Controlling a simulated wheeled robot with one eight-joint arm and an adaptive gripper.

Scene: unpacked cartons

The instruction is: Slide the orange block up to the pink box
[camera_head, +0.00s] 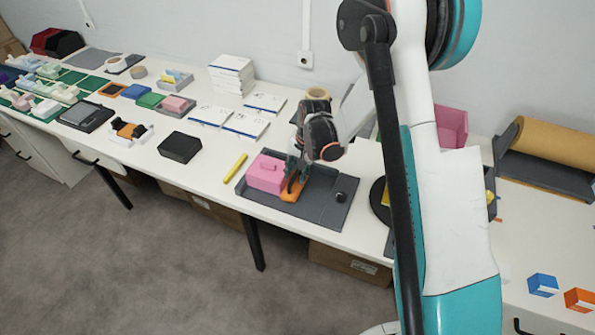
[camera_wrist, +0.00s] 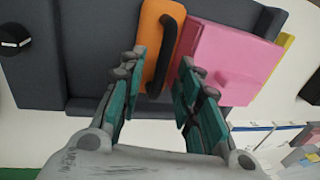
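The orange block (camera_head: 291,191) with a black handle lies on a dark grey tray (camera_head: 315,207), close beside the pink box (camera_head: 265,174). In the wrist view the orange block (camera_wrist: 152,38) stands just left of the pink box (camera_wrist: 232,62). Only a narrow strip separates them there, and I cannot tell whether they touch. My gripper (camera_head: 296,172) is low over the block. In the wrist view my gripper (camera_wrist: 160,72) has its fingers apart, one on each side of the block's near end. A small gap shows at the right finger.
A small black knob (camera_head: 341,197) is at the tray's right. A yellow bar (camera_head: 236,167) and a black box (camera_head: 180,147) lie left of the tray. White boxes (camera_head: 232,72) are stacked behind. The table's front edge runs close to the tray.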

